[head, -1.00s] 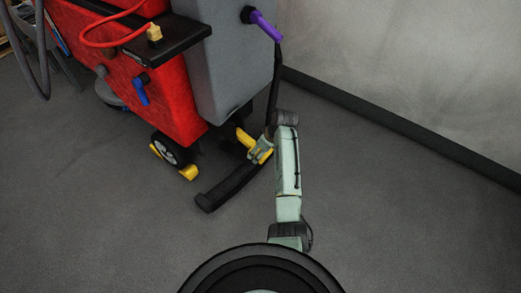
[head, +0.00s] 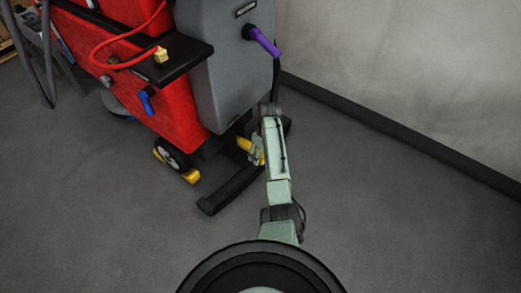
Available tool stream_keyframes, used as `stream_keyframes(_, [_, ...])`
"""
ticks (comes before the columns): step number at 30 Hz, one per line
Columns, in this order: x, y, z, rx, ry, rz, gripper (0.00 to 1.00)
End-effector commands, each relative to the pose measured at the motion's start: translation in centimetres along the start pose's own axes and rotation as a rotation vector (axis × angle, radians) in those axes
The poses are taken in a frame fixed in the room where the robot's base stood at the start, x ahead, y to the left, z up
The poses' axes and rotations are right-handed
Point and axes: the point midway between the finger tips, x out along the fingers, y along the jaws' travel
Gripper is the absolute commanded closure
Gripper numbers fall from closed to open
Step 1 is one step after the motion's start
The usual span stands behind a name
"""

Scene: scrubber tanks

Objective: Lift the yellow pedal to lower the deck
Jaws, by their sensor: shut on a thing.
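The yellow pedal (head: 244,144) sticks out low at the rear of the red and grey scrubber machine (head: 226,70), above the black squeegee deck (head: 228,193). My gripper (head: 257,152) is at the pedal's outer end and shut on it. My arm reaches forward from the bottom of the view and hides part of the pedal's right side and the deck's right end. The exact finger contact is too small to see clearly.
A purple handle (head: 264,42) and a blue lever (head: 147,103) stick out from the machine. A wheel with yellow parts (head: 172,155) stands left of the deck. A wall with a dark baseboard (head: 400,141) is at the right. The floor (head: 110,225) in front is clear.

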Motion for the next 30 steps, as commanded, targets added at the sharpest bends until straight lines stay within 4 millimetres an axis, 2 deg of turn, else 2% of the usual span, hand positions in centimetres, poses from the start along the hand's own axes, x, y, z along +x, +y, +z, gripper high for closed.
stream_keyframes(1, [-1.2,0.0,-0.6,-0.001,0.009,0.0,0.85])
stream_keyframes(9, [-2.5,0.1,-1.4,-0.002,0.016,0.004,0.85])
stream_keyframes(28, [-2.9,0.1,-2.1,-0.007,0.021,0.009,0.85])
stream_keyframes(29, [-2.9,0.1,-2.1,-0.007,0.022,0.009,0.34])
stream_keyframes(30, [-2.9,0.1,-2.1,-0.007,0.021,0.008,0.31])
